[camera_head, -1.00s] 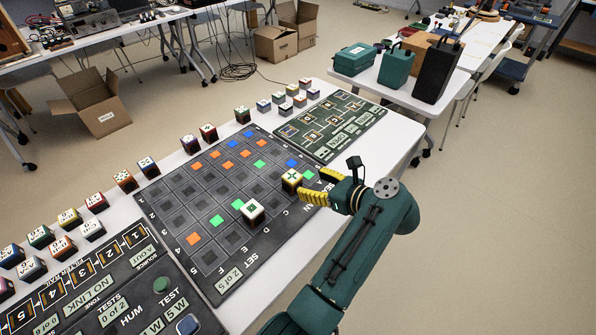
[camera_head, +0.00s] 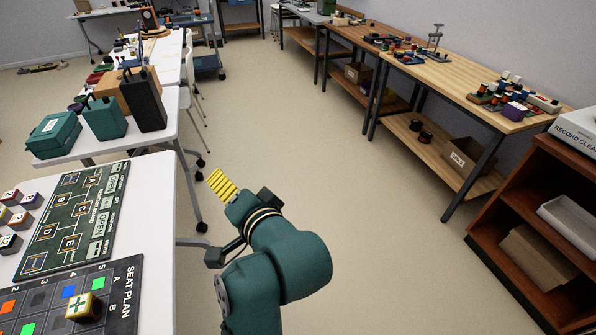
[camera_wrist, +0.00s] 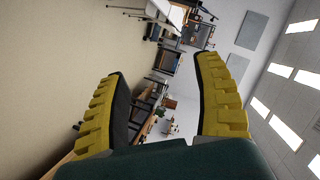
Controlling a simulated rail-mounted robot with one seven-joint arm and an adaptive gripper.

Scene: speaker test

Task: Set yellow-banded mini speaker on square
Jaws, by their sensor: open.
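A small dark speaker cube (camera_head: 85,307) with a pale yellow top bearing a dark green cross stands upright on the dark seat plan board (camera_head: 125,290), at the lower left of the head view. It sits near the labels 5 and B, just below a blue and a green square; the square under it is hidden. I take it for the yellow-banded one, though its band is hard to make out. My gripper (camera_head: 218,183) is over the floor to the right of the table, clear of the cube. In the wrist view its yellow fingers (camera_wrist: 160,105) are apart with nothing between them.
Several other speaker cubes (camera_head: 20,220) stand at the table's left. A green board panel (camera_head: 75,222) lies behind the seat plan. A side table holds a teal case (camera_head: 53,135) and a black box (camera_head: 145,100). Open floor (camera_head: 350,190) lies to the right, before workbenches and a shelf (camera_head: 535,225).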

